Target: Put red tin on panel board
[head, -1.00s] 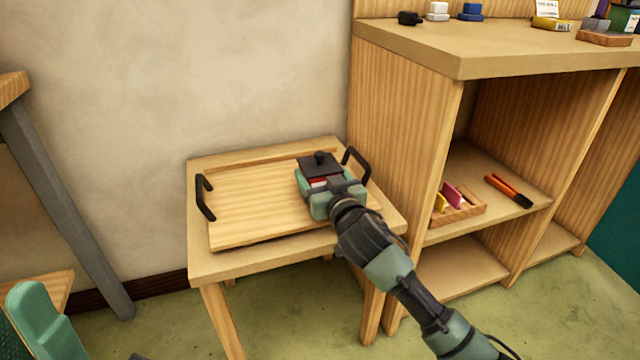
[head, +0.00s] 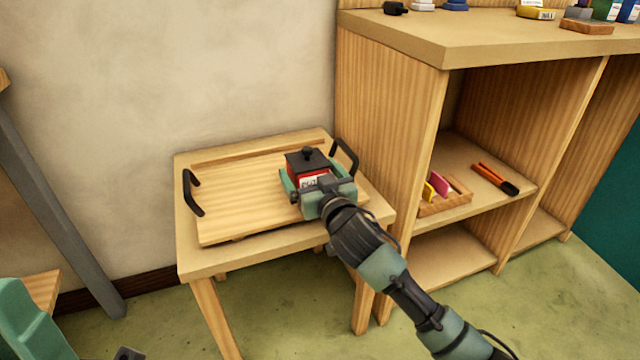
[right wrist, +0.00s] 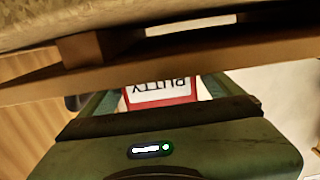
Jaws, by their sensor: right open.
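The red tin (head: 307,172) has a black lid with a knob and a white label. It stands upright on the right part of the wooden panel board (head: 240,205), which has a black handle at each end. My right gripper (head: 303,190) is open at the tin's near side, with its fingers on either side of the tin. In the right wrist view the tin (right wrist: 160,92) shows between the fingers, its label reading PUTTY upside down; its lid is hidden there.
The board lies on a small wooden table (head: 215,262) against the wall. A wooden shelf unit (head: 390,130) stands close on the right, holding a small tray (head: 447,203) and an orange-handled tool (head: 490,177). The board's left and middle are clear.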

